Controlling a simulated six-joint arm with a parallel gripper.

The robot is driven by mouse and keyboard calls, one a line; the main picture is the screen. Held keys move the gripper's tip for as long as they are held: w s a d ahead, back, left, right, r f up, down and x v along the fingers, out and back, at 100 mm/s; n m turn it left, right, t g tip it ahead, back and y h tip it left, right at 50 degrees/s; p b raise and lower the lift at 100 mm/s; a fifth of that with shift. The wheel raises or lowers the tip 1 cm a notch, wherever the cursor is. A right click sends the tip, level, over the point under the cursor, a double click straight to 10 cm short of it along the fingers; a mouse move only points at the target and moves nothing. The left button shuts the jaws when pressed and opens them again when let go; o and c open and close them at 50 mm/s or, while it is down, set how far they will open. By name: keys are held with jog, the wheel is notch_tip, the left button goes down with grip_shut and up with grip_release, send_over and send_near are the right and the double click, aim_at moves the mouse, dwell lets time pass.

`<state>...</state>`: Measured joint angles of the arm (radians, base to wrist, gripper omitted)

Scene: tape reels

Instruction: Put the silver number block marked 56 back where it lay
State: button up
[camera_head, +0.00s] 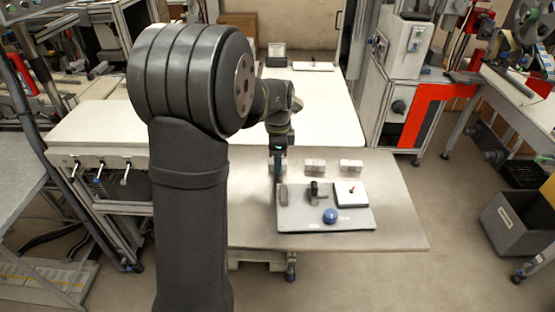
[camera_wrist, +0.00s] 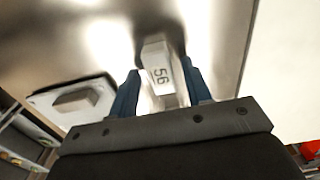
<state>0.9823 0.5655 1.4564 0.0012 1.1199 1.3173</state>
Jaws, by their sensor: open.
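The silver block marked 56 (camera_wrist: 158,66) stands between the two blue fingers of my gripper in the wrist view, with its printed face towards the camera. My gripper (camera_head: 278,170) is open, its fingers (camera_wrist: 161,80) on either side of the block. A gap shows on the right side; contact on the left is hard to tell. In the head view the gripper is low over the table, left of two other silver blocks, (camera_head: 315,166) and (camera_head: 350,167), in a row. There the fingers largely hide the 56 block.
A grey mat (camera_head: 300,222) lies in front of my gripper, bearing a grey block (camera_head: 283,194), a dark upright part (camera_head: 315,189), a blue ball (camera_head: 330,216) and a white plate (camera_head: 346,196). The table's right side (camera_head: 398,210) is clear.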

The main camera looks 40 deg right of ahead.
notch_tip(320, 180, up, 12)
dwell(0.4)
jog(key=shift+r, duration=0.1)
notch_tip(320, 180, up, 8)
dwell(1.4)
jog(key=shift+a, duration=0.1)
jog(key=s+a+r, duration=0.2)
jog(key=s+a, duration=0.2)
jog(key=a, duration=0.2)
jog(key=s+a+r, duration=0.2)
jog(key=s+a, duration=0.3)
jog(key=a, duration=0.1)
jog(key=shift+a+r, duration=0.35)
dwell(2.0)
jog(key=shift+w+d+f, duration=0.3)
jog(key=shift+w+d, duration=0.2)
jog(key=shift+d, duration=0.2)
jog(key=shift+w+d+f, duration=0.25)
jog(key=shift+w+d, duration=0.2)
jog(key=shift+d, duration=0.3)
jog(key=shift+w+d+f, duration=0.3)
jog(key=shift+w+d, duration=0.2)
jog(key=shift+d, duration=0.2)
